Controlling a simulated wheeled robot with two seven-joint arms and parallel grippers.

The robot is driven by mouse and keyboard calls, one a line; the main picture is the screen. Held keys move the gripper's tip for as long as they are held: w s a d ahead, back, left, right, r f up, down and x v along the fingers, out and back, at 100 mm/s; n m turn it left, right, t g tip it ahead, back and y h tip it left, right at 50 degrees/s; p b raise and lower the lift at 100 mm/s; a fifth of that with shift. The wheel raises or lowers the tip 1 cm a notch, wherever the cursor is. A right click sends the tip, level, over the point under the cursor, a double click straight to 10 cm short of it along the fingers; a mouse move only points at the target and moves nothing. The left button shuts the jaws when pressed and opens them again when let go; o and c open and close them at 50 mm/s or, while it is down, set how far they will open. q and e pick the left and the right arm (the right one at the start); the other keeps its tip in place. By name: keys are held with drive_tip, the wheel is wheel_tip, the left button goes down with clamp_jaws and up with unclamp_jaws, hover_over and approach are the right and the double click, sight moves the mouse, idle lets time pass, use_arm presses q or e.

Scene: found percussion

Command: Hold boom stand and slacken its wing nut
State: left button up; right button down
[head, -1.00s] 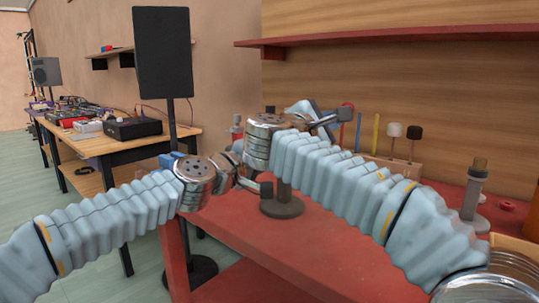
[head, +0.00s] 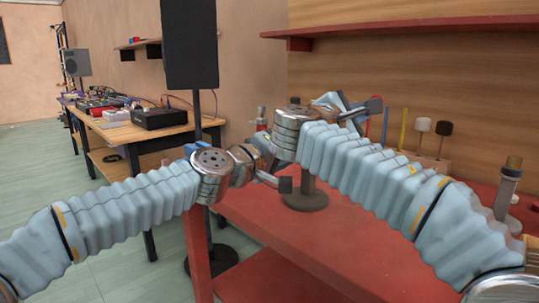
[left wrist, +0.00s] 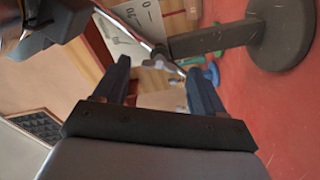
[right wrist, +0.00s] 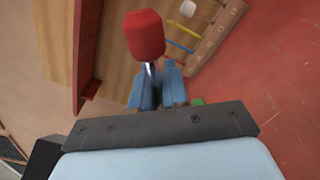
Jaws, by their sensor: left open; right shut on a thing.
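The boom stand has a dark round base (head: 305,201) on the red bench; its post rises behind my wrists. In the left wrist view its base (left wrist: 282,32) and post (left wrist: 215,40) lie at the upper right. A thin silver rod there carries a small grey wing nut (left wrist: 161,56). My left gripper (left wrist: 158,78) is open, with the wing nut just beyond and between its fingertips; contact is not clear. My right gripper (right wrist: 157,76) is shut on the stand's metal rod, below a red end piece (right wrist: 145,35).
A rack with mallets (head: 432,145) and coloured sticks stands at the back of the red bench (head: 330,250). A dark cylinder stand (head: 508,185) is at right. A black speaker (head: 190,45) stands on a pole at left. A wooden table (head: 140,135) with gear is beyond.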

use_arm(q)
drive_tip(key=v, duration=1)
drive_tip(key=shift+s, duration=0.2)
use_arm(e)
drive_tip(key=c, duration=1.1)
unclamp_jaws()
drive_tip(key=shift+o, duration=0.2)
